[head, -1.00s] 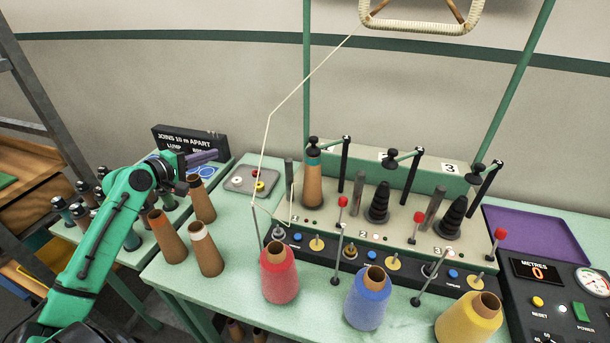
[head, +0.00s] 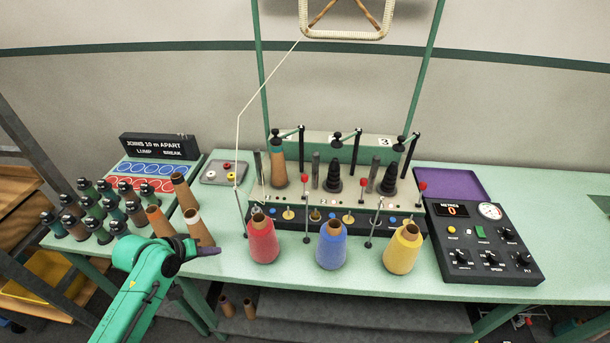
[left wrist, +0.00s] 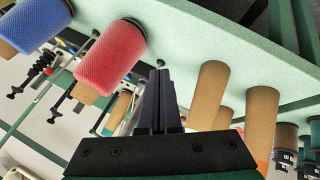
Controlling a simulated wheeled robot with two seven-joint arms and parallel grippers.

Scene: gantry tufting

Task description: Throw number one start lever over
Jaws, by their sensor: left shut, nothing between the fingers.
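The tufting-yarn machine (head: 330,200) stands on the green table, with a row of upright levers with red knobs along its front. My left gripper (head: 210,251) is shut and empty at the table's front edge, left of the red yarn cone (head: 262,240) and well short of the lever. In the left wrist view its closed dark fingers (left wrist: 158,82) point toward the table, beside the red cone (left wrist: 110,58). My right gripper is out of view.
Blue (head: 331,246) and yellow (head: 402,250) yarn cones stand before the machine. Bare tan cones (head: 199,228) stand close behind my left gripper. A black control box (head: 485,255) with a METRES display showing 0 is at right. A white yarn runs up to the overhead frame (head: 345,35).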

